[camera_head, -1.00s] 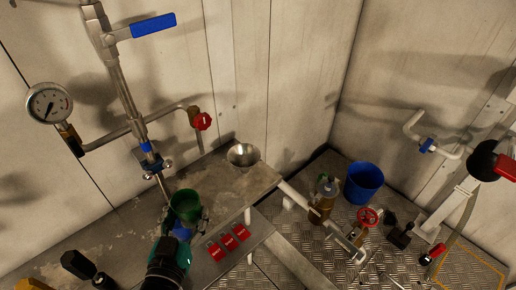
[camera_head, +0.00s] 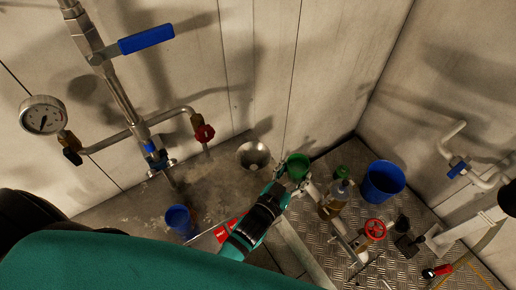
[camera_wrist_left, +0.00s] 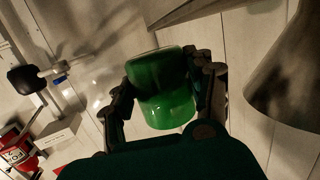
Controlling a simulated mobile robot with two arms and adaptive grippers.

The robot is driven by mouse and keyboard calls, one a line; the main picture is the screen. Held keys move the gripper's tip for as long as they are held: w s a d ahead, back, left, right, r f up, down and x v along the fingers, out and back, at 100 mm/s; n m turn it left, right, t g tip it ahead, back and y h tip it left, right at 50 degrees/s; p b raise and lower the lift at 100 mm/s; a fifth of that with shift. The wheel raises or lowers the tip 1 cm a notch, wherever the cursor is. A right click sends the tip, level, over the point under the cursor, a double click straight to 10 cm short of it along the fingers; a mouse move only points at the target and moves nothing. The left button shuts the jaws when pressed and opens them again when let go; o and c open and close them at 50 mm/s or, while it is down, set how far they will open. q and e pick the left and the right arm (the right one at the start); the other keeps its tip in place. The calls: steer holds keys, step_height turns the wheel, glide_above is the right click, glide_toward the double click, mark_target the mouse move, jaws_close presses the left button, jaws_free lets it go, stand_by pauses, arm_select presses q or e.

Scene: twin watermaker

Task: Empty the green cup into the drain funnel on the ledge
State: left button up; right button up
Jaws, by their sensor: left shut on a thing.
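The green cup (camera_head: 298,166) is in my left gripper (camera_head: 290,184), just right of the drain funnel in the head view. My left gripper is shut on it, and the cup also shows between the fingers in the left wrist view (camera_wrist_left: 162,95). Its contents cannot be seen. The metal drain funnel (camera_head: 253,155) stands at the back of the ledge (camera_head: 210,182), near the wall. In the left wrist view the large grey cone at the right (camera_wrist_left: 290,75) looks like the funnel, apart from the cup. My right gripper is not in view.
A blue cup (camera_head: 179,218) stands on the ledge at the left. A red-handled valve (camera_head: 204,133) is on the wall.

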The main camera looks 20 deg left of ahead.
arm_select(q)
steer(key=shift+s+a+r, duration=0.15)
steer(key=shift+s+r, duration=0.1)
steer(key=shift+s, duration=0.1)
steer(key=shift+r, duration=0.15)
steer(key=shift+w+a+r+n+p, duration=0.2)
steer(key=shift+w+r+n+p, duration=0.1)
steer(key=shift+r+p, duration=0.15)
steer(key=a+r+n+t+h+b, duration=0.1)
steer(key=a+r+n+t+b, duration=0.2)
steer(key=r+n, duration=0.4)
steer(key=shift+s+a+r+n+b, duration=0.15)
steer(key=shift+s+a+n+b, duration=0.1)
steer(key=shift+a+n+b, duration=0.55)
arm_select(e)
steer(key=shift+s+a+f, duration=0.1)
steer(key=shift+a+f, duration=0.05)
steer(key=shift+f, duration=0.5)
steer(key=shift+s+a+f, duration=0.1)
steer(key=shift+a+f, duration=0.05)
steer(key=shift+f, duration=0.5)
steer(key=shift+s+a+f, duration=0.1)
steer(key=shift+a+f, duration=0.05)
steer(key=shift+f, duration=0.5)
